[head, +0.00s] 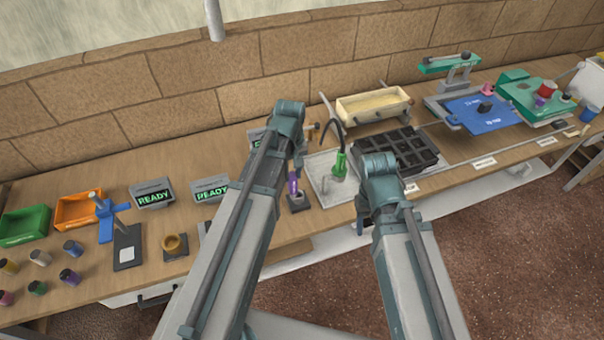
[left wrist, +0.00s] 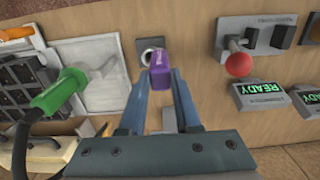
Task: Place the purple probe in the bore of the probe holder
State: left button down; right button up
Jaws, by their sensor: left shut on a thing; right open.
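The purple probe (head: 293,183) is held by my left gripper (head: 295,172) and also shows between its fingertips (left wrist: 163,80) in the left wrist view, where the probe (left wrist: 160,62) points away from the camera. The probe holder (head: 299,204) is a small dark block on the bench just below the probe. In the left wrist view the holder (left wrist: 145,43) shows a pale ring around its bore, partly covered by the probe. I cannot tell whether the probe's lower end is above the bore or in it. My right gripper (head: 364,212) is open and largely hidden beneath its arm.
Right of the holder is a pale tray (head: 322,181) with a green-handled tool (head: 340,164). A black compartment rack (head: 415,155) stands beyond it. Bare bench surrounds the holder's front.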

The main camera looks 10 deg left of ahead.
pick_arm(q)
jog(key=shift+w+d, duration=0.1)
jog(key=shift+w, duration=0.25)
jog(key=f+b, duration=0.1)
jog(key=w+f+b, duration=0.1)
jog(key=f+b, duration=0.1)
jog(key=shift+w+d+f+b, duration=0.35)
jog(key=shift+d, duration=0.05)
jog(key=shift+f, duration=0.1)
jog(key=c, duration=1.1)
grip_release()
jog(key=shift+f, duration=0.1)
jog(key=o, duration=0.5)
